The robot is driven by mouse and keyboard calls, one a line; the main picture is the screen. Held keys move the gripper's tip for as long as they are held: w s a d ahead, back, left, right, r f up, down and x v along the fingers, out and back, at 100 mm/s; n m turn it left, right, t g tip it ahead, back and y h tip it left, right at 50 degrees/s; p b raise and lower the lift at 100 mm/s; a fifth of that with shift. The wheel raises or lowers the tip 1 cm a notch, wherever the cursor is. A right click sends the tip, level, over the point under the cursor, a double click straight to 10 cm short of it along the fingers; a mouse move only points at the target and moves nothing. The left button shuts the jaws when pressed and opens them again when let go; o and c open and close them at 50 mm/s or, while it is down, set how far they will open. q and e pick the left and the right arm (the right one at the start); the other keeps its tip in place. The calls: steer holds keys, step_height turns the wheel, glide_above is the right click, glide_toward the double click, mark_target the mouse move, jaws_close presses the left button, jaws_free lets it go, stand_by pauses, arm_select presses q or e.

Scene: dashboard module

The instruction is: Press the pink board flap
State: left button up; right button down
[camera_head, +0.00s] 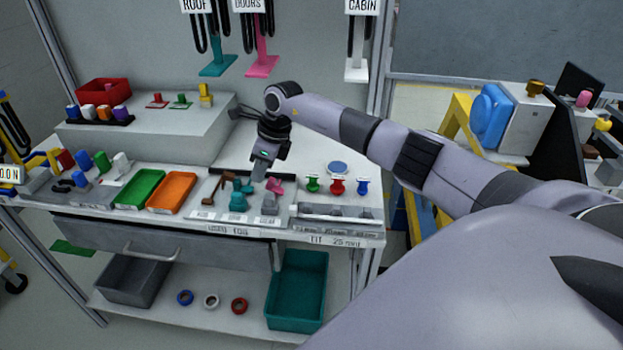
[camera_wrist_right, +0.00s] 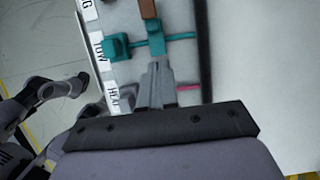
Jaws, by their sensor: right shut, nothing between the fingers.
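A small pink flap (camera_head: 276,185) sits on the grey board (camera_head: 224,205) on the bench, to the right of the teal switches (camera_head: 239,194). My right gripper (camera_head: 258,177) points down at the board with its fingers shut and empty. In the head view its tips are just left of the pink flap. In the right wrist view the shut fingers (camera_wrist_right: 158,72) cover part of the board, and a thin pink strip of the flap (camera_wrist_right: 188,87) shows right beside them. I cannot tell whether they touch it. My left gripper is not seen in the head view.
A brown lever (camera_head: 207,201) stands left of the teal switches. Green, red and blue knobs (camera_head: 337,186) stand to the right. Orange (camera_head: 172,193) and green trays (camera_head: 140,189) lie to the left. A raised white block (camera_head: 150,130) stands behind.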

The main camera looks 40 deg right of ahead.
steer(key=shift+r+p, duration=0.55)
steer(key=shift+r, duration=0.25)
steer(key=shift+r, duration=0.1)
steer(key=shift+d+r+p, duration=0.1)
steer(key=shift+r+p, duration=0.15)
steer(key=shift+p, duration=0.05)
steer(key=p+v, duration=0.2)
steer(key=v, duration=0.2)
steer(key=shift+p, duration=0.4)
step_height(320, 180, up, 9)
steer(key=w+a+b, duration=0.1)
steer(key=b, duration=0.1)
